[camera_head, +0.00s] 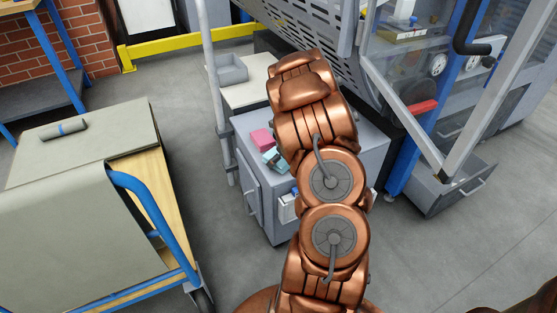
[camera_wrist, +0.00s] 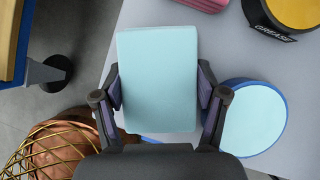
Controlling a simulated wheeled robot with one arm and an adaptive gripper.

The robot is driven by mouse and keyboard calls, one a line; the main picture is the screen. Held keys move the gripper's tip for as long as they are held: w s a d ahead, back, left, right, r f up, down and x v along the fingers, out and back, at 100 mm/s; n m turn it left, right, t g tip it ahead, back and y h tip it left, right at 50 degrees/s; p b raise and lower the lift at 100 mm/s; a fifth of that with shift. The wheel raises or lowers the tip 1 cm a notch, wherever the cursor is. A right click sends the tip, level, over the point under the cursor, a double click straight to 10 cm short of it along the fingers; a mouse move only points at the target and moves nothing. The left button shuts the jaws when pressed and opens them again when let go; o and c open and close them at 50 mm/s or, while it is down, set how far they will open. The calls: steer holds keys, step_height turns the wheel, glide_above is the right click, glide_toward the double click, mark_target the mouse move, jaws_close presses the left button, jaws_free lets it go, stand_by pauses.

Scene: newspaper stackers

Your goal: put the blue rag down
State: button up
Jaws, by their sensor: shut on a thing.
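The blue rag (camera_wrist: 157,78) is a light blue folded block in the wrist view. My gripper (camera_wrist: 160,88) is shut on it, one finger against each side. The rag is over the grey top of a cabinet (camera_wrist: 220,62); I cannot tell whether it touches it. In the head view a small patch of the light blue rag (camera_head: 270,156) shows left of my arm, above the cabinet (camera_head: 368,143).
A pink block (camera_head: 262,138) lies near the rag. The wrist view shows a grease tin (camera_wrist: 291,12) and a round blue-rimmed tin (camera_wrist: 253,118) close on the right. A cart (camera_head: 132,137) with a grey roll (camera_head: 64,129) stands left. A machine (camera_head: 440,75) stands right.

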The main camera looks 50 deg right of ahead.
steer(key=shift+f, duration=0.25)
steer(key=shift+f, duration=0.15)
steer(key=o, duration=1)
